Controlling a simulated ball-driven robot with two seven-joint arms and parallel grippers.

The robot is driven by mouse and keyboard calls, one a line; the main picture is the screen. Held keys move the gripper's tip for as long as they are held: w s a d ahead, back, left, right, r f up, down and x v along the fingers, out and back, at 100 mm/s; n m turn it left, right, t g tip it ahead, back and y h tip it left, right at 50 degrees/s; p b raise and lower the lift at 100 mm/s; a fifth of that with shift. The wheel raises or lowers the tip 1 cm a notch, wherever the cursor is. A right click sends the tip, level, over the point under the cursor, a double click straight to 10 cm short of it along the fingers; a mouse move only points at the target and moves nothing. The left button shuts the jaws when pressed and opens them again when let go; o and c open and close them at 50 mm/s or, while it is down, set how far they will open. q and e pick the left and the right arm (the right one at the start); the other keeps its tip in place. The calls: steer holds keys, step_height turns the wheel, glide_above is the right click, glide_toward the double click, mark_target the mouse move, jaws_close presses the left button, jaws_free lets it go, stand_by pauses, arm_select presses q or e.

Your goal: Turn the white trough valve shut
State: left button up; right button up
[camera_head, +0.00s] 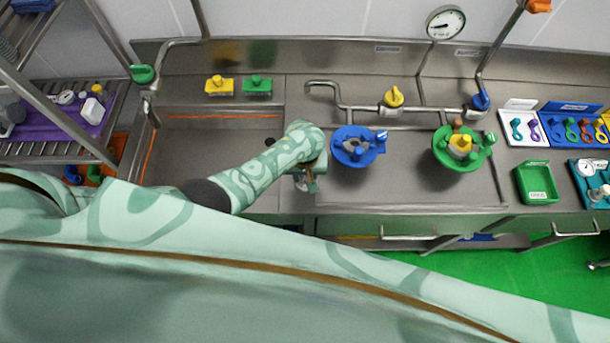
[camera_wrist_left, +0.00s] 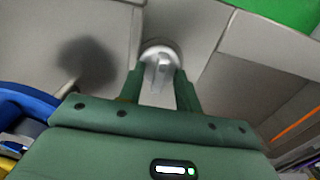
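The white valve (camera_wrist_left: 162,52) shows in the left wrist view as a round pale knob with a raised bar handle on a grey metal surface. My left gripper (camera_wrist_left: 160,84) is open, its two green fingers apart on either side of the handle. I cannot tell whether the fingers touch it. In the head view my left gripper (camera_head: 309,180) points down at the front of the steel counter, at the right end of the trough (camera_head: 215,150). There the gripper and forearm hide most of the valve. My right gripper is not in view.
A blue ring-shaped fixture (camera_head: 375,154) stands close to the right of my left gripper, with a green one (camera_head: 442,157) farther right. A yellow-handled tap (camera_head: 394,97) is on the pipe behind. A green tray (camera_head: 537,184) lies at the right. The trough floor is mostly clear.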

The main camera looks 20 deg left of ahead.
arm_select(q)
jaws_close()
steer(key=shift+m, duration=0.4)
steer(key=shift+r+m+p, duration=0.1)
steer(key=shift+m+p, duration=0.6)
steer(key=shift+m, duration=0.3)
steer(key=m+p, duration=0.1)
steer(key=m, duration=0.2)
steer(key=shift+m, duration=0.4)
steer(key=m, duration=0.5)
steer(key=shift+p, duration=0.35)
steer(key=m, duration=0.6)
steer(key=shift+m, duration=0.3)
